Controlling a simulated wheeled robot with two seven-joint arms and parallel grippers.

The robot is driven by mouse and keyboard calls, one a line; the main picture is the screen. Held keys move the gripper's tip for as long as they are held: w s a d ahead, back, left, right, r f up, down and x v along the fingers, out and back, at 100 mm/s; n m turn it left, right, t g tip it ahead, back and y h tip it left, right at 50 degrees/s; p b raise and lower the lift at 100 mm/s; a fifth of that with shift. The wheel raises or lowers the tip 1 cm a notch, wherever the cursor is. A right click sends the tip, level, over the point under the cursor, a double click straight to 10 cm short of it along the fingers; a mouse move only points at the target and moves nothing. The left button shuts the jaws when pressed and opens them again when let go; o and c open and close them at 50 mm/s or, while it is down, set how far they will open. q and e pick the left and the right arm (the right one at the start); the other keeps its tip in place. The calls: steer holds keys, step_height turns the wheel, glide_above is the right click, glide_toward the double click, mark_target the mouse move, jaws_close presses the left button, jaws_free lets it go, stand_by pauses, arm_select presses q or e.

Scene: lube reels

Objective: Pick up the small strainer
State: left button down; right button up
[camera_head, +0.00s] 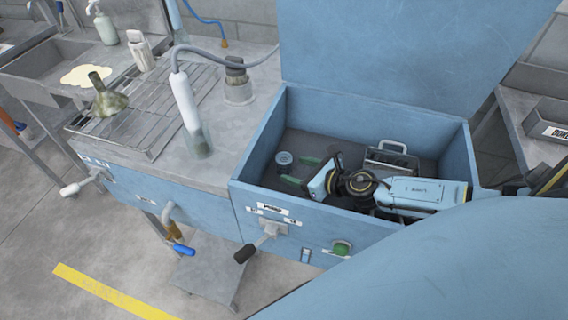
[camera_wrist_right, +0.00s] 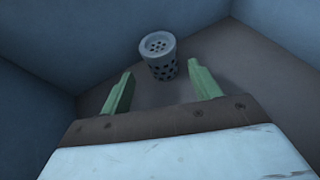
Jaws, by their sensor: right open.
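The small strainer (camera_head: 284,159) is a short grey-blue cup standing on the floor of the open blue box, near its left side in the head view. In the right wrist view the strainer (camera_wrist_right: 158,56) stands upright, with holes in its top and side. My right gripper (camera_head: 302,170) reaches into the box with its green fingers apart. In the right wrist view the gripper (camera_wrist_right: 161,82) has one finger on each side of the strainer's line, with the strainer just beyond the tips and nothing held. My left gripper is not in view.
The blue box (camera_head: 250,160) has high walls and a raised lid (camera_head: 400,60) behind. A metal basket (camera_head: 392,160) with a handle stands in the box, right of the strainer. A grated worktop (camera_head: 150,105) with a funnel and bottles lies left.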

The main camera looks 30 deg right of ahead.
mark_target(290, 167)
steer(key=x, duration=0.4)
steer(key=shift+w+f, duration=0.1)
steer(key=shift+w, duration=0.1)
steer(key=shift+d, duration=0.1)
steer(key=c, duration=1.2)
